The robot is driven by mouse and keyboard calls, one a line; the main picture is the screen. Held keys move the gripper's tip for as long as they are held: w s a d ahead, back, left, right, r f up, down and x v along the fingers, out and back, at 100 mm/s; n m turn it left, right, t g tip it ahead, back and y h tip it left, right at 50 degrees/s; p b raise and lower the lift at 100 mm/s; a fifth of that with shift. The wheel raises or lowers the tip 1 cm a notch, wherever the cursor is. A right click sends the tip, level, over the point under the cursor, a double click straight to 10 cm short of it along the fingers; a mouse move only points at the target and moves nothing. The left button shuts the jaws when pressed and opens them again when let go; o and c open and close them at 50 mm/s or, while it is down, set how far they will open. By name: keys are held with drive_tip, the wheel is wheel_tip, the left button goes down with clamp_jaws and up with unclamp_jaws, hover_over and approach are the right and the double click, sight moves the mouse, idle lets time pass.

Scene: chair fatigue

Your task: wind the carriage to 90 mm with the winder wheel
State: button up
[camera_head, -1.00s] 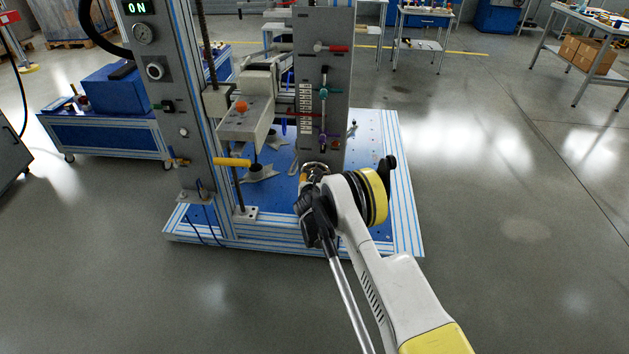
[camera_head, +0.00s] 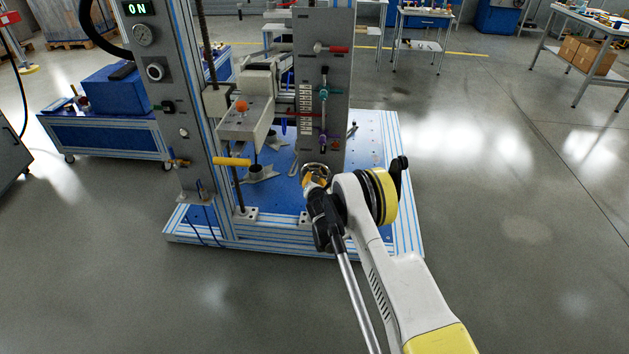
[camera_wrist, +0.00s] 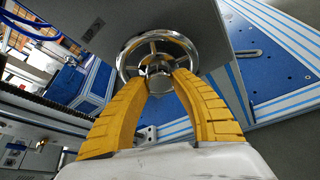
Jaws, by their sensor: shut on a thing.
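The winder wheel is a shiny metal handwheel with spokes and a central hub, and it fills the upper middle of the wrist view (camera_wrist: 128,60). In the head view the wheel (camera_head: 316,169) sits low on the grey upright panel. My gripper (camera_wrist: 161,80) has its two yellow fingers closed in on the wheel's hub, one on each side. In the head view my gripper (camera_head: 312,183) is small and partly hidden by the wrist. The carriage cannot be told for sure; a scale strip (camera_head: 305,110) runs up the panel, its figures too small to read.
The grey panel (camera_head: 325,60) carries a red-handled lever (camera_head: 333,49) and teal and purple knobs above the wheel. A yellow handle (camera_head: 232,162) sticks out at left. The blue base plate (camera_head: 375,150) lies below.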

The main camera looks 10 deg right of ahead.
drive_tip(key=o, duration=1.2)
drive_tip(key=d+v, duration=0.1)
drive_tip(key=v, duration=0.6)
drive_tip(key=shift+s+a, duration=0.25)
drive_tip(key=shift+a, duration=0.3)
drive_tip(key=shift+r, duration=0.15)
